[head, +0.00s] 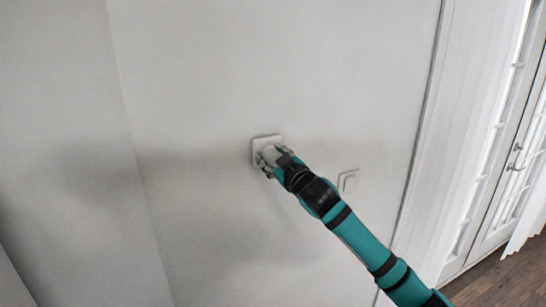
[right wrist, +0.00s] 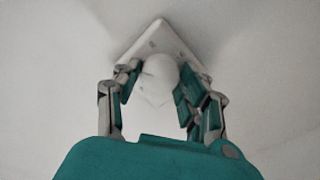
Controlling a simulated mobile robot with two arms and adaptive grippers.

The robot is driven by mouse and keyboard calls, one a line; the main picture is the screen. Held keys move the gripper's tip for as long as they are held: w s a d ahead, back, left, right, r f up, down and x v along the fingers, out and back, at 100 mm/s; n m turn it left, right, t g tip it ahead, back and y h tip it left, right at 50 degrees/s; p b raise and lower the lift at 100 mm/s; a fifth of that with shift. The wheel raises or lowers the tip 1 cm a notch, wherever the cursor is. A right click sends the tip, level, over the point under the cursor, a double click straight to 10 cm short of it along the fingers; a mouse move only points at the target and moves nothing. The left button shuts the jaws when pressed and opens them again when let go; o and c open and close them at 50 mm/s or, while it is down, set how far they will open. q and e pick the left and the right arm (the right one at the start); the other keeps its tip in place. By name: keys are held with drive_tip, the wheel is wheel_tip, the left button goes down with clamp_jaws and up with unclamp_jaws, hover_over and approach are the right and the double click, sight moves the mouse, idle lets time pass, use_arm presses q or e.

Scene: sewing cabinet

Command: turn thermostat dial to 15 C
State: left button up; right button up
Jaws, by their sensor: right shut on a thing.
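The thermostat is a white square plate (head: 264,141) on the wall, partly hidden behind my right gripper in the head view. In the right wrist view the plate (right wrist: 158,38) appears turned like a diamond, with small grey marks on it. Its round white dial (right wrist: 159,75) stands out from the plate between the two fingers. My right gripper (head: 268,156) is at the dial and shut on it, one finger on each side. The dial's setting cannot be read. My left gripper is not in view.
A white wall switch (head: 348,180) sits to the right of the thermostat, close to my right arm. Further right are a white door frame (head: 436,150) and a glazed door (head: 510,165).

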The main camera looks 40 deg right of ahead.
idle(0.4)
drive_tip(key=o, duration=1.2)
drive_tip(key=shift+a, duration=0.1)
drive_tip(key=v, duration=1.2)
